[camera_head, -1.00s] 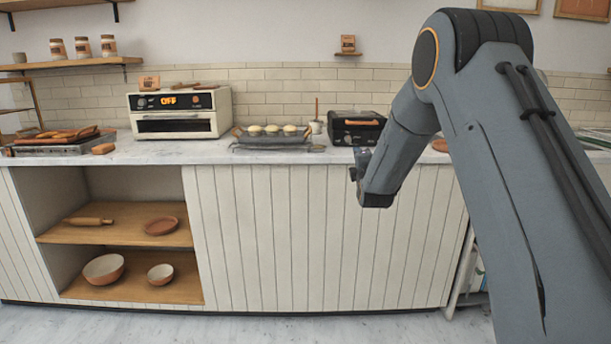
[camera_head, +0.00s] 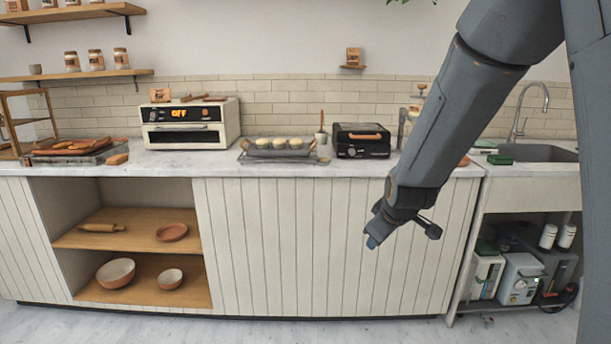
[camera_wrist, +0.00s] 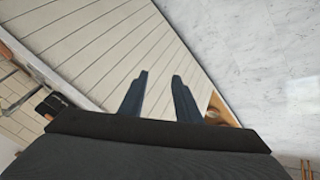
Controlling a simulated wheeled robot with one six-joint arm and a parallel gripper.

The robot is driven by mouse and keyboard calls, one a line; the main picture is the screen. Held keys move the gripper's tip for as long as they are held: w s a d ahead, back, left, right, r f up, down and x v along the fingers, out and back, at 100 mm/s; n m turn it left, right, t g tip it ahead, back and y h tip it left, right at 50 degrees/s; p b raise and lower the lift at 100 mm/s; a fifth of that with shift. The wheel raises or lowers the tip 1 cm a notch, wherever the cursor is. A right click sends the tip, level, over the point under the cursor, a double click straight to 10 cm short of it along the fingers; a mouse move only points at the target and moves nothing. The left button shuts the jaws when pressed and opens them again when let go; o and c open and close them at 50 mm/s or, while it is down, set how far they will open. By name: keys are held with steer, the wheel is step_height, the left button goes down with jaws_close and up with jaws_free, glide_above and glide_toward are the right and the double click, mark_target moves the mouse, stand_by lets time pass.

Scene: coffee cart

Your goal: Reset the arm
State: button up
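My gripper (camera_head: 373,240) hangs in front of the white panelled counter front, below the worktop, with its tip pointing down and left in the head view. In the wrist view, its two dark fingers (camera_wrist: 160,77) stand apart with nothing between them, so it is open and empty. My arm comes down from the upper right of the head view. The gripper appears clear of the counter (camera_head: 285,240); the exact distance is hard to judge.
On the worktop are an oven (camera_head: 186,124), a tray (camera_head: 246,155) with pale round buns, a black grill (camera_head: 361,141) and a tray of baked goods (camera_head: 70,152) at left. Open shelves (camera_head: 130,237) sit lower left; a sink (camera_head: 540,152) stands right. The floor in front is clear.

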steer(key=s+m+g+p, duration=0.3)
steer(key=s+m+g, duration=0.4)
steer(key=s, duration=2.2)
steer(key=shift+s+d+r+m, duration=0.2)
steer(key=shift+s+r+m, duration=0.15)
steer(key=shift+m, duration=0.35)
steer(key=shift+o, duration=0.2)
